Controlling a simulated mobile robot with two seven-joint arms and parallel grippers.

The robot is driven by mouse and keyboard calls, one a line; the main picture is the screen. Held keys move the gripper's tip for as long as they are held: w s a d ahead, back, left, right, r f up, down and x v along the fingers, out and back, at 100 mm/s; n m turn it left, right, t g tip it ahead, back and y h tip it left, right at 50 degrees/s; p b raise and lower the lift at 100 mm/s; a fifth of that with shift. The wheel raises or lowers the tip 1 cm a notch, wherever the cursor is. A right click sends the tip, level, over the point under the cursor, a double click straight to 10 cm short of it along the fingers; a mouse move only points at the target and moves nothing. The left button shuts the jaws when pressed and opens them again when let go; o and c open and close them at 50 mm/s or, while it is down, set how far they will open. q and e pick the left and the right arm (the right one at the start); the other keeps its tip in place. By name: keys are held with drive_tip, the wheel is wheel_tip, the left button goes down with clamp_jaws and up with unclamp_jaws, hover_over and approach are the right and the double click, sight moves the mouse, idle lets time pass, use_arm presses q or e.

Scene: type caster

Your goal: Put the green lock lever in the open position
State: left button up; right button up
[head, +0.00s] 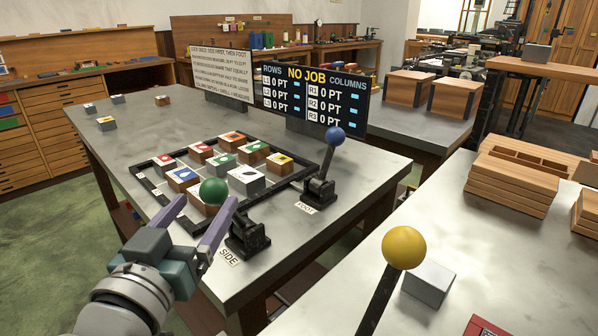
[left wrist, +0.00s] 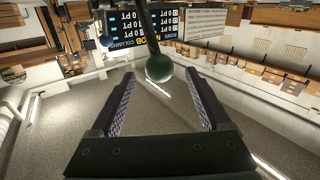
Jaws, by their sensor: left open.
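The green lock lever has a green ball knob (head: 214,191) and a black base (head: 248,236) by the "SIDE" label at the table's near edge. Its rod is largely hidden in the head view. My left gripper (head: 207,199) is open, with its fingers pointing toward the knob from the near side. In the left wrist view the green knob (left wrist: 159,68) appears between the two open fingers, near their tips, with a dark rod running up from it. I cannot tell whether a finger touches it. My right gripper is not in view.
A black frame (head: 150,190) holds several colored blocks behind the green knob. A blue-knobbed lever (head: 335,134) stands to the right by "FOOT". A yellow-knobbed lever (head: 404,247) rises in the right foreground. A "NO JOB" board (head: 312,98) stands behind the frame.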

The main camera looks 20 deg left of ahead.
sight(208, 200)
use_arm(q)
drive_tip(key=shift+x, duration=2.35)
drive_tip(key=shift+c, duration=0.2)
clamp_jaws()
